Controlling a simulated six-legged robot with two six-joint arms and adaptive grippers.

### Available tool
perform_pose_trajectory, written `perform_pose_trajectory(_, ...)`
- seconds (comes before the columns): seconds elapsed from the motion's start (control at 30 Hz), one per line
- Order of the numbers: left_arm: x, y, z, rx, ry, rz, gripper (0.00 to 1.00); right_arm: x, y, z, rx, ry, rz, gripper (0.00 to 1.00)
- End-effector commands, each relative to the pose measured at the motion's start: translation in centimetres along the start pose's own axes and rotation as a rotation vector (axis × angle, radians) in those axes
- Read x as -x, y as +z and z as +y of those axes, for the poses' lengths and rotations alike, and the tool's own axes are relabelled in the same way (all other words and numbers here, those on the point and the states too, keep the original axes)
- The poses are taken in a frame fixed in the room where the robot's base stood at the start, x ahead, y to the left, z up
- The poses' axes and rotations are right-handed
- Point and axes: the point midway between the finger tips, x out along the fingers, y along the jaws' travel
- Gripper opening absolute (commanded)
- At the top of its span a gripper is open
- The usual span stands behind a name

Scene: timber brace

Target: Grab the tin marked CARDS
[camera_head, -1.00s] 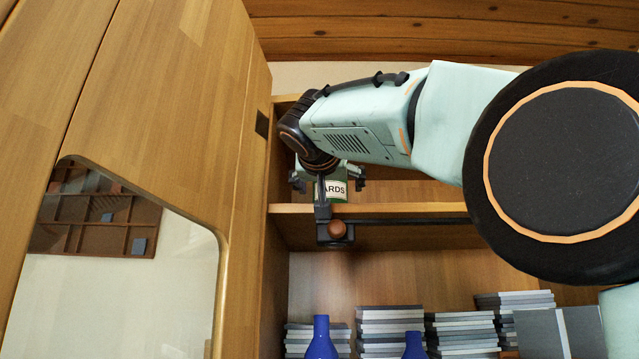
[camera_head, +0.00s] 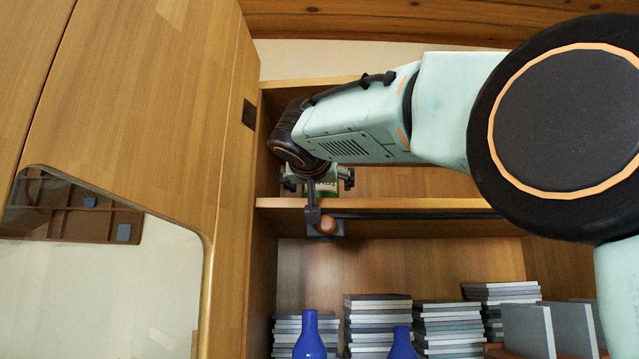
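The tin marked CARDS (camera_head: 321,187) stands on the upper shelf at the left end of the cabinet. It is green with a pale label; only part of the lettering shows below my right wrist, which hides its top. My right gripper (camera_head: 319,182) comes down over the tin, with one dark finger on each side. The fingers look spread, with a small gap to the tin on each side. Whether either finger touches it is hard to tell. My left gripper does not show.
The shelf board (camera_head: 400,204) has a dark rail and a bracket with a brown round knob (camera_head: 327,225) at its front. Below stand blue bottles (camera_head: 310,338) and stacks of books (camera_head: 378,322).

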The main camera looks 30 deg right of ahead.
Motion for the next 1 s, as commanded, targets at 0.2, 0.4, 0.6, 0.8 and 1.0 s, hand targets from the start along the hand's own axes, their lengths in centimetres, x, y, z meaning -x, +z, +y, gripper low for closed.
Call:
perform_pose_trajectory(0.2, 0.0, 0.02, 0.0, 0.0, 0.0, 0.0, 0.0, 0.04, -0.07, 0.02, 0.0, 0.0, 0.001, 0.68)
perform_pose_trajectory(0.4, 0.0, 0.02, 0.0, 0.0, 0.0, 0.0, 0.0, 0.03, -0.04, 0.01, 0.0, 0.0, 0.0, 0.51)
perform_pose_trajectory(0.6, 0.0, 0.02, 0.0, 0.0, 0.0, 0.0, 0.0, -0.01, 0.08, -0.03, 0.001, 0.0, -0.002, 0.34)
perform_pose_trajectory(0.8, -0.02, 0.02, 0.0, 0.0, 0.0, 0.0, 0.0, -0.04, 0.2, -0.04, 0.001, 0.001, -0.004, 0.29)
perform_pose_trajectory(1.0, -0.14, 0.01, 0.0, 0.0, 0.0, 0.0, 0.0, 0.03, 0.35, -0.08, 0.002, 0.0, -0.007, 0.29)
